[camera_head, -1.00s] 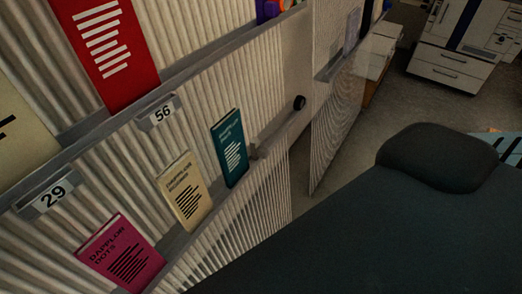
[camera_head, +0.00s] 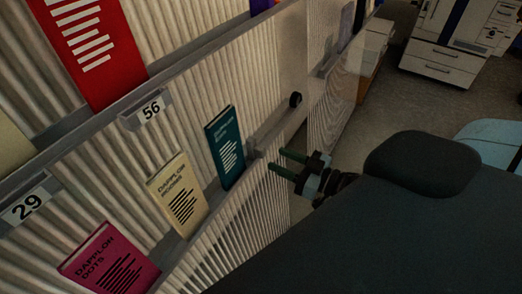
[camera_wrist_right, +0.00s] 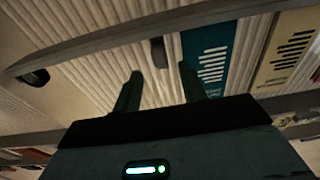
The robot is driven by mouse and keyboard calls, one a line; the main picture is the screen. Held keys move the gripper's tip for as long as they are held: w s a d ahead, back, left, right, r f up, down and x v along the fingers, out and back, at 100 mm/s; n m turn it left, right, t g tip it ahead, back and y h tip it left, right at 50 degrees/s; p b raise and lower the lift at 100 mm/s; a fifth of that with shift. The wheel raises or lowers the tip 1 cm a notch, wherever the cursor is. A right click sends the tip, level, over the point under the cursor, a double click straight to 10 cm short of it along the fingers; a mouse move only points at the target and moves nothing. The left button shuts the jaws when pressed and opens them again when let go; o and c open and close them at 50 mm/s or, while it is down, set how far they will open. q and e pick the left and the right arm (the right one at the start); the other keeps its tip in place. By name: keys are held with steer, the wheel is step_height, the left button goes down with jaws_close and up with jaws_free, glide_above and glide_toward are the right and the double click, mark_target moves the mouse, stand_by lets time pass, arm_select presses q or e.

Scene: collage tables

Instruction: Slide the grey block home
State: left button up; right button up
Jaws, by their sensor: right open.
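A small grey block (camera_head: 257,155) sits on the shelf ledge just right of the teal booklet (camera_head: 229,148). In the right wrist view the block (camera_wrist_right: 158,52) shows as a dark upright piece by the ledge, between the line of my two fingers and beyond their tips. My right gripper (camera_head: 275,160) is open and empty, its two green fingers pointing left toward the ledge, close to the block but apparently apart from it. A round black knob or stop (camera_head: 296,100) is at the ledge's far end; it also shows in the right wrist view (camera_wrist_right: 36,78). My left gripper is not in view.
A cream booklet (camera_head: 178,194) and a magenta booklet (camera_head: 110,260) stand on the lower ledge, with a red one (camera_head: 88,50) above. Number tags 56 (camera_head: 149,110) and 29 (camera_head: 27,207) are on the rails. The ledge between block and knob looks clear.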

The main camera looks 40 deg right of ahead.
mark_target(265, 153)
steer(key=shift+x, duration=3.35)
steer(key=shift+c, duration=0.3)
jaws_close()
